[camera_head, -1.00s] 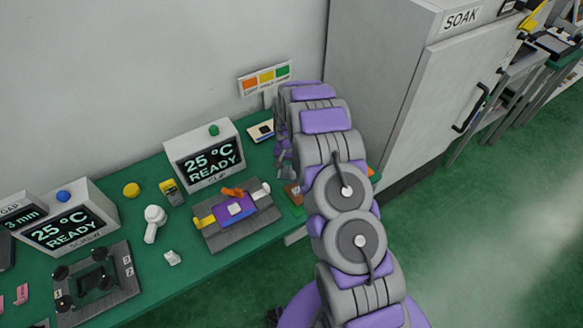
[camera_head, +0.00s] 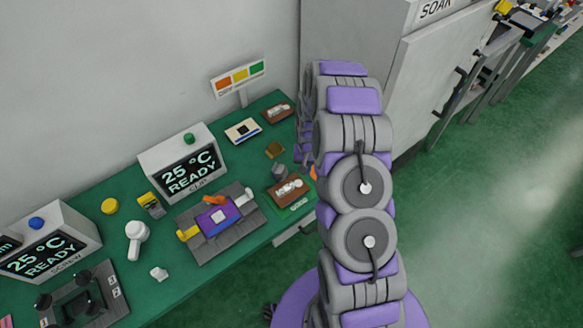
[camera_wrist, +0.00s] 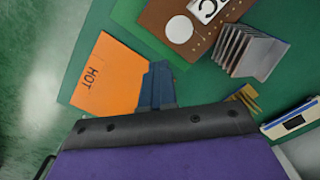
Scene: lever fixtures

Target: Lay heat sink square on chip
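A grey finned heat sink (camera_wrist: 248,50) stands beside a brown board in the wrist view. In the head view it appears as a small grey block (camera_head: 279,171). A smaller gold finned piece (camera_wrist: 245,97) lies close by; it is brownish in the head view (camera_head: 274,150). A pale square chip (camera_head: 218,215) sits on a purple board (camera_head: 231,212) in the grey clip fixture (camera_head: 205,248). My gripper (camera_wrist: 158,85) shows as a dark blue finger part above the bench, apart from the heat sink. Its opening is unclear, and my arm mostly hides it in the head view.
The brown board (camera_head: 288,191) carries white parts near the bench's right end. The CLIP display (camera_head: 180,165) stands behind the fixture. A tall SOAK cabinet (camera_head: 425,85) rises at the right.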

